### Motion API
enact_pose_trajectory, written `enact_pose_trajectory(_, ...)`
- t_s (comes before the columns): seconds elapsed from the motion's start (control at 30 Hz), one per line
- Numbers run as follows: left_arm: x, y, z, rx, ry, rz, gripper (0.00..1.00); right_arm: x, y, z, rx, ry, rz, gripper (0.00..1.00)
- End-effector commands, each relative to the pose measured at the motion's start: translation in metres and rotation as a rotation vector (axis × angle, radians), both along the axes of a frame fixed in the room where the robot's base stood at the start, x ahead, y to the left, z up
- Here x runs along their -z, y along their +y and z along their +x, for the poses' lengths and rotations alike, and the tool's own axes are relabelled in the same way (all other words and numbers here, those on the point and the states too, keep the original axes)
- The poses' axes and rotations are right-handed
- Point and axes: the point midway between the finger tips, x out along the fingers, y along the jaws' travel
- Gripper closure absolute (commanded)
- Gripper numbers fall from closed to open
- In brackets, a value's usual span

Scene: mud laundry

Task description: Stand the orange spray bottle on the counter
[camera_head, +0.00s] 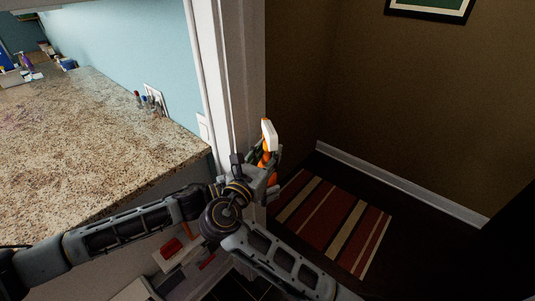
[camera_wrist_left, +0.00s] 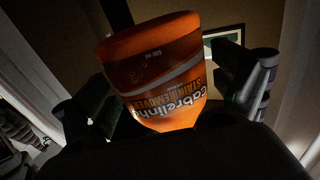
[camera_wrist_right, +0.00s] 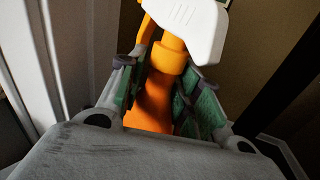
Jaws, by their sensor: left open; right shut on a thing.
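The orange spray bottle (camera_head: 266,152) with a white spray head is near the white door frame, to the right of the counter (camera_head: 90,140) in the head view. My right gripper (camera_wrist_right: 157,70) is shut on its orange body, with the white head above the fingers in the right wrist view. My left gripper (camera_wrist_left: 178,75) is open, its fingers apart on either side of the bottle (camera_wrist_left: 150,75) in the left wrist view. The label there looks upside down. I cannot tell whether the left fingers touch it. The arms partly hide the bottle in the head view.
The granite counter is mostly clear. Pens or small tools (camera_head: 150,103) stand near its back wall, and bottles and boxes (camera_head: 20,72) are at its far left end. A striped rug (camera_head: 330,222) lies on the dark floor at the right.

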Motion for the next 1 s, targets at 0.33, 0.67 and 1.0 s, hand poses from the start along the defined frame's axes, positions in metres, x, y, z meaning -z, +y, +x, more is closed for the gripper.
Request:
enact_pose_trajectory(0.33,0.000,0.008,-0.004,-0.001,0.002,-0.001,0.04,-0.002,0.000,0.000,0.000,-0.004,0.001,1.00)
enact_pose_trajectory(0.67,0.001,0.032,-0.016,-0.001,0.001,0.002,0.04,-0.002,0.000,0.000,0.000,-0.004,0.001,1.00)
enact_pose_trajectory(1.0,0.002,0.059,-0.029,-0.002,0.002,0.002,0.04,-0.002,0.000,0.000,0.000,-0.004,0.001,1.00)
